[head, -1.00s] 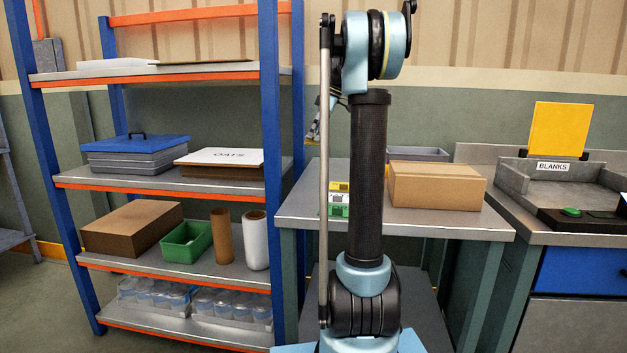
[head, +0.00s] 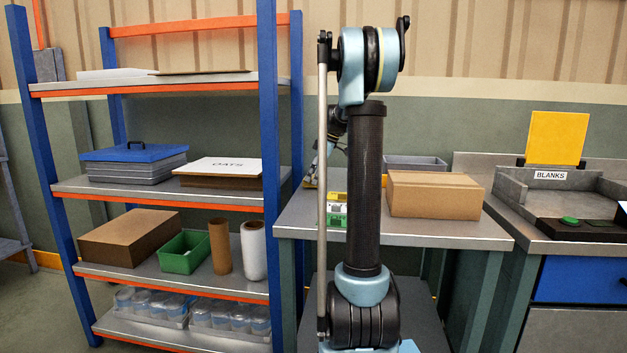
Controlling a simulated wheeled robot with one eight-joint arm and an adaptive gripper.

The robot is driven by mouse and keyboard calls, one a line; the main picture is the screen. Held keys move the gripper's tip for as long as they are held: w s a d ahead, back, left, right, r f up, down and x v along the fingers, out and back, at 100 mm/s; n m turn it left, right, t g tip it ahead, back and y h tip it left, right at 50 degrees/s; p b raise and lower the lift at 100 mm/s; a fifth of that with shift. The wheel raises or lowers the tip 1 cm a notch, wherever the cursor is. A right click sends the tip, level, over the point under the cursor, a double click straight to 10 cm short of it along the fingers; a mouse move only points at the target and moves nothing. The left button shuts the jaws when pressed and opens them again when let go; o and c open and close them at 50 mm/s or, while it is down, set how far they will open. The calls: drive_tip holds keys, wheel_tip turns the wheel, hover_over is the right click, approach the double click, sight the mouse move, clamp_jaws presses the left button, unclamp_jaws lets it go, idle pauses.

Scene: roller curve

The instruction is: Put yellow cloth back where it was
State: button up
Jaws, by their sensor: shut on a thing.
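My gripper (head: 311,176) is small in the head view, left of my own dark upright arm link, low over the left back of the grey table (head: 445,236). It is partly hidden by the arm's thin rod. A small patch of yellow, the yellow cloth (head: 309,183), shows at its fingertips, and the gripper is shut on it. The cloth's full shape is hidden, and I cannot tell whether it touches the table.
A small yellow, white and green stack (head: 337,212) and a cardboard box (head: 434,195) stand on the table, with a grey bin (head: 415,163) behind. A blue-posted shelf (head: 270,130) stands left. The BLANKS bench (head: 590,235) with an upright yellow panel (head: 557,138) is right.

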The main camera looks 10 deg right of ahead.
drive_tip(key=shift+f, duration=0.25)
drive_tip(key=o, duration=1)
drive_tip(key=shift+f, duration=0.1)
drive_tip(key=shift+c, duration=0.2)
drive_tip(key=v, duration=1.2)
